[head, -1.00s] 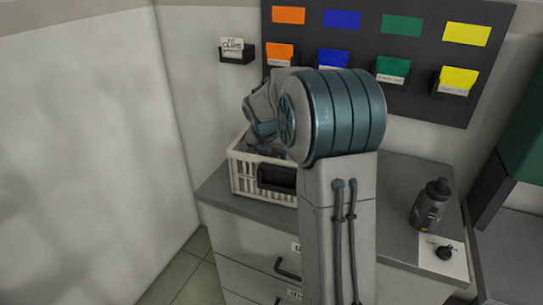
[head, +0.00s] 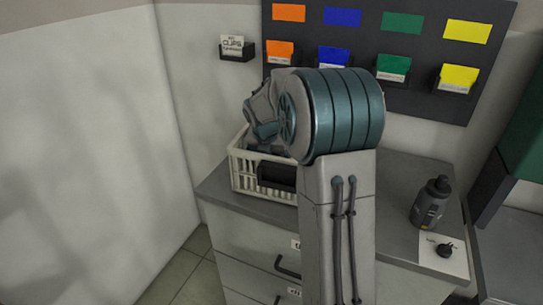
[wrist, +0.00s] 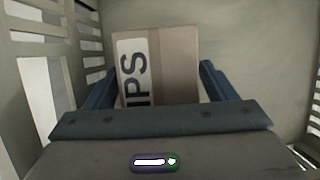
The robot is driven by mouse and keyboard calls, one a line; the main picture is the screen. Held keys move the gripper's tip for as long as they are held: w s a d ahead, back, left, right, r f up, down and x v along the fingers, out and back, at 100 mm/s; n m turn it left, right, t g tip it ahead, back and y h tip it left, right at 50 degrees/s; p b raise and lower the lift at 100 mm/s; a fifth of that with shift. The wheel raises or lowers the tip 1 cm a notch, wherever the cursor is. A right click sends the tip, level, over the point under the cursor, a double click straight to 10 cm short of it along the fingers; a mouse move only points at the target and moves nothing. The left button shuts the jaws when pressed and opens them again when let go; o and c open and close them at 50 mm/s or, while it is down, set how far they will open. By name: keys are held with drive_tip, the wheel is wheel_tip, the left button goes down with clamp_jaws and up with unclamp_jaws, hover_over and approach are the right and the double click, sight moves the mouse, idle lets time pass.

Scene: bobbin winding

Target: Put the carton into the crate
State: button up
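The carton (wrist: 172,65) is a brown box with a pale label bearing dark letters, of which "PS" shows. It shows in the wrist view between the two fingers of my gripper (wrist: 158,72). The fingertips lie against its two sides, so my gripper looks shut on it. Its lower part is hidden behind my gripper. The crate (head: 240,172) is a white slatted one at the back left of the cabinet top. Its slatted wall (wrist: 88,45) also shows at the left of the wrist view. My gripper and the carton are down inside it; my arm hides them in the head view.
The grey cabinet top (head: 395,190) carries a dark bottle (head: 430,203) and a white card with a small black item (head: 444,250) at the right. A board with coloured bins (head: 390,65) and a small clips holder (head: 237,50) are on the wall behind.

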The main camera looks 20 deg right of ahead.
drive_tip(key=shift+r, duration=0.25)
drive_tip(key=p+v, duration=0.1)
drive_tip(key=v, duration=1.1)
drive_tip(key=shift+r, duration=0.35)
